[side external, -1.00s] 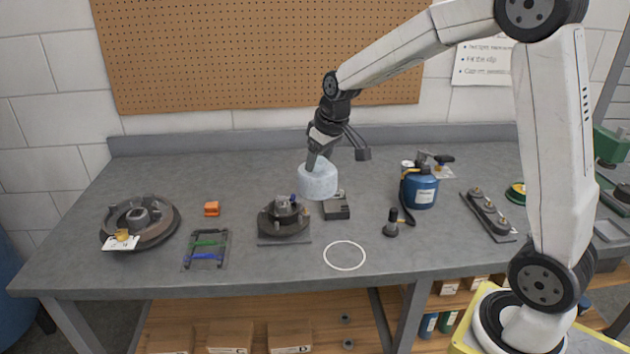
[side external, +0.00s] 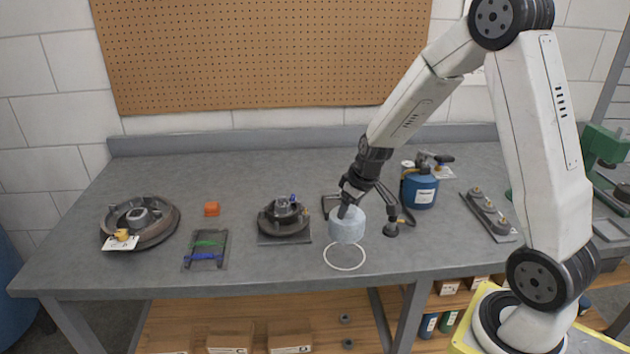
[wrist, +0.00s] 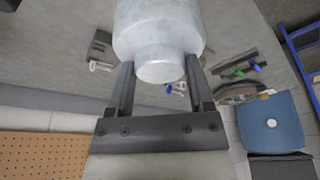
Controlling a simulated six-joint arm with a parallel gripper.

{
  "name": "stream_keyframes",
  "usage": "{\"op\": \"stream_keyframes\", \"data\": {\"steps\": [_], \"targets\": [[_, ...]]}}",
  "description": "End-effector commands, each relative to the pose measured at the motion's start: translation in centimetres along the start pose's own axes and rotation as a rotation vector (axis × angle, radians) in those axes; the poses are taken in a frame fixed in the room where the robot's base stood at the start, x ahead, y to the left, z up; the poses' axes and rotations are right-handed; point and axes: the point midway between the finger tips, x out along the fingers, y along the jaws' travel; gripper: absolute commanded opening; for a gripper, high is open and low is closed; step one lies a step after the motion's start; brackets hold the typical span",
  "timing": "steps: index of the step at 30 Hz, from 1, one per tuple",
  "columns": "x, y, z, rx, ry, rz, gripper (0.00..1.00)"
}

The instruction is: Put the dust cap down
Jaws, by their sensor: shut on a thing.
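The dust cap is a pale, whitish-blue cylinder (side external: 347,225). My gripper (side external: 350,211) is shut on it and holds it just above the white ring (side external: 345,265) drawn on the bench. The cap seems to be over the ring's back part; whether its bottom touches the bench is hard to tell. In the wrist view the cap (wrist: 158,30) fills the top middle, with its narrower round end (wrist: 160,66) between the fingers of my gripper (wrist: 160,72).
A dark hub on a plate (side external: 284,218) stands left of the ring. A rack with green and blue rods (side external: 206,250) lies further left. The bench front (side external: 300,275) is clear.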

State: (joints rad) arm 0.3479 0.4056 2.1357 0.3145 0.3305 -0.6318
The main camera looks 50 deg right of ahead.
Motion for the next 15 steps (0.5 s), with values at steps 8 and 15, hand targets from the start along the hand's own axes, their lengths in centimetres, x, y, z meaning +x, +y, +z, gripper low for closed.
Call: {"op": "stream_keyframes", "data": {"steps": [8, 15], "targets": [[2.7, -0.1, 0.9, 0.001, -0.003, -0.001, 0.06], [3.9, -0.1, 1.2, 0.001, 0.0, -0.001, 0.06]]}}
